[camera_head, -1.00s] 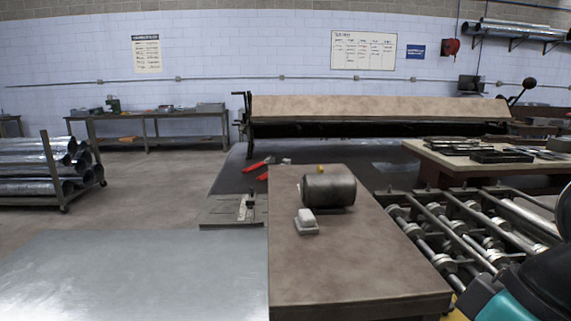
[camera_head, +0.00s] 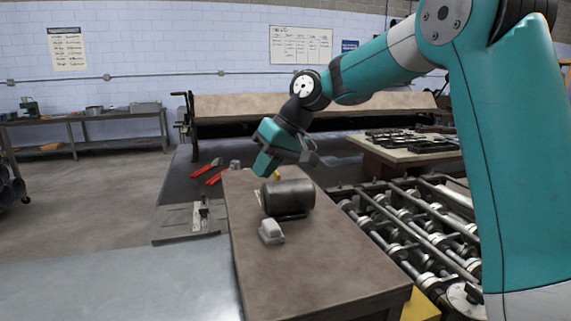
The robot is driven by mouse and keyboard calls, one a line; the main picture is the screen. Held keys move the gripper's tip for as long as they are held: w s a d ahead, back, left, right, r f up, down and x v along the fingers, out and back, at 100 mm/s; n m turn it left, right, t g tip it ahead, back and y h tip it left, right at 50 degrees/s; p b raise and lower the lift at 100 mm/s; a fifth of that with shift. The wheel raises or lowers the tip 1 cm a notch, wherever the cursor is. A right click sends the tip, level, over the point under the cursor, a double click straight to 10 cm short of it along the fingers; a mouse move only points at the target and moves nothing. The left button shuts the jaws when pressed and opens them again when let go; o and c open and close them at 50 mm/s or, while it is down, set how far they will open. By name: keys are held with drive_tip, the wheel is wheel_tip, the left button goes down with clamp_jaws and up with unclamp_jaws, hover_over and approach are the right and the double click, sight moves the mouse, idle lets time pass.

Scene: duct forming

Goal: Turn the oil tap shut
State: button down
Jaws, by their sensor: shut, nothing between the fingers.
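A dark grey metal drum (camera_head: 288,198) lies on its side on the brown-topped table. A small yellow piece (camera_head: 278,175) shows just behind the drum's upper edge. It may be the oil tap, but the drum hides most of it and I cannot tell how it is turned. My gripper (camera_head: 266,167) hangs above and behind the drum, close to the yellow piece in the picture. It is shut and empty. Its fingertips are small here, and I cannot tell whether they touch anything.
A small grey-white block (camera_head: 271,232) sits on the table (camera_head: 300,264) in front of the drum. A roller machine (camera_head: 420,235) stands close on the right. Red-handled tools (camera_head: 207,169) lie on a dark surface behind left. The table's front part is clear.

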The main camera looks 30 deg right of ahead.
drive_tip(key=m+t+p, duration=0.1)
drive_tip(key=m+t, duration=0.1)
approach(277, 177)
drive_tip(key=s+a+r, duration=0.2)
drive_tip(key=s, duration=0.1)
drive_tip(key=s+a+r, duration=0.1)
drive_tip(key=s+a, duration=0.1)
drive_tip(key=w+d+f+m+p, duration=0.1)
drive_tip(key=w+d+f, duration=0.15)
drive_tip(key=d, duration=0.85)
drive_tip(key=shift+t+h, duration=0.3)
drive_tip(key=p+x, duration=0.1)
drive_tip(key=x, duration=0.5)
drive_tip(key=w+r+p+x, duration=0.1)
drive_tip(key=x, duration=0.2)
drive_tip(key=shift+w+a+f+p, duration=0.15)
drive_tip(key=shift+a+f+p, duration=0.2)
drive_tip(key=shift+a, duration=0.2)
drive_tip(key=shift+w+a+r+p, duration=0.1)
drive_tip(key=shift+a+p, duration=0.2)
drive_tip(key=shift+a, duration=0.3)
drive_tip(key=shift+w+a+r+p, duration=0.1)
drive_tip(key=shift+a+p, duration=0.2)
drive_tip(key=shift+a, duration=0.35)
drive_tip(key=shift+w+a+f, duration=0.15)
drive_tip(key=shift+a+f, duration=0.05)
drive_tip(key=shift+a, duration=0.3)
